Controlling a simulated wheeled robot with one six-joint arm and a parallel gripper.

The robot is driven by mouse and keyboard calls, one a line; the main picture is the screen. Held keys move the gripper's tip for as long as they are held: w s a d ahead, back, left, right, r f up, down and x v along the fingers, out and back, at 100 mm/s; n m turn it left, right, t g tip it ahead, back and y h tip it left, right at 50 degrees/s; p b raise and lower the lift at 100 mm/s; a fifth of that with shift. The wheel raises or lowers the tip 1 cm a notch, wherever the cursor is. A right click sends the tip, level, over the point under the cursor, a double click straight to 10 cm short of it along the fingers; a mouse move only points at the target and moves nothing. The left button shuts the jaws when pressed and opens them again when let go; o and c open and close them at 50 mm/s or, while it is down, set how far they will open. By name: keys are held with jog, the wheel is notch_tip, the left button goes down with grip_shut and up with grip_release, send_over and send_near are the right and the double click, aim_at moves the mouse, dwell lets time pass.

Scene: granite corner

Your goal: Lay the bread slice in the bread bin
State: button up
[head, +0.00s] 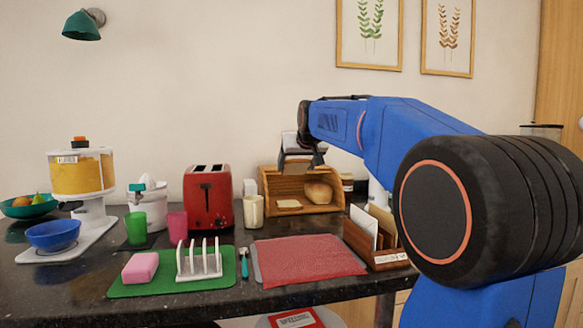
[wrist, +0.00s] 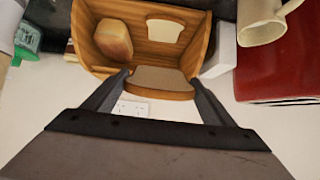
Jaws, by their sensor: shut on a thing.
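The wooden bread bin (head: 330,181) stands open at the back of the counter; it also shows in the wrist view (wrist: 200,52). Inside it are a loaf (head: 318,193) and a pale bread slice (head: 289,204) lying flat. My gripper (head: 299,164) is above the bin, towards its left half. In the wrist view my gripper (wrist: 160,80) is shut on another bread slice, a brown one (wrist: 160,78) between its fingertips. This held slice appears in front of the bin's edge in that view. Its height above the bin is hard to judge.
The red toaster (head: 208,198) and a cream mug (head: 253,211) stand left of the bin. A wooden letter rack (head: 371,240) is to the right. In front lie a red mat (head: 305,259) and a green mat (head: 160,285) with a white rack (head: 200,263) and pink block (head: 140,267).

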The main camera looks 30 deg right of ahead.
jog(key=shift+s+a+f+x, duration=0.1)
jog(key=shift+s+f+x, duration=0.15)
jog(key=shift+x, duration=2.5)
jog(key=shift+s+a+f+x, duration=0.15)
jog(key=shift+f+x, duration=0.25)
jog(key=shift+x, duration=2.3)
jog(key=shift+s+f+x, duration=0.25)
jog(key=shift+f+x, duration=0.05)
jog(key=shift+x, duration=2.45)
jog(key=o, duration=1.1)
jog(key=v, duration=0.9)
jog(key=shift+s, duration=0.15)
